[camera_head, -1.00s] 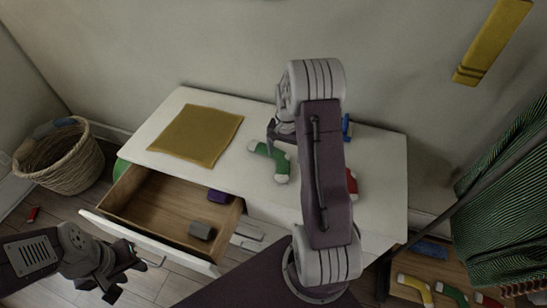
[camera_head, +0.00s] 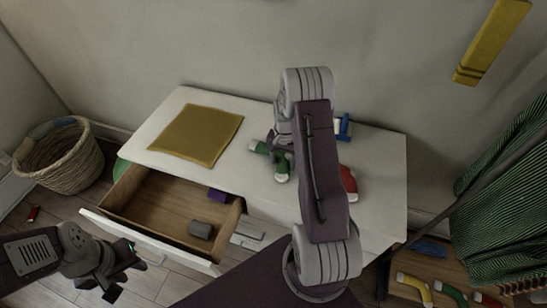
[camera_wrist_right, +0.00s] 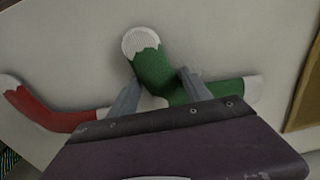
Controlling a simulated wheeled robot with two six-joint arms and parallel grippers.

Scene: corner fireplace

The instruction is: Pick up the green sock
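The green sock (camera_head: 281,168) with white ends lies on the white table, partly hidden by my right arm in the head view. In the right wrist view the green sock (camera_wrist_right: 152,70) lies bent, with part of it in the gap between the fingers. My right gripper (camera_wrist_right: 158,92) is open just over it, fingers apart; I cannot tell whether they touch it. My left gripper (camera_head: 120,277) is open and empty, in front of the open drawer at the lower left.
A red sock (camera_head: 348,183) and a blue sock (camera_head: 343,127) lie beside my right arm on the table (camera_head: 385,165). A yellow cloth (camera_head: 197,135) lies at left. The open drawer (camera_head: 150,200) holds small items. A basket (camera_head: 62,160) stands at far left.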

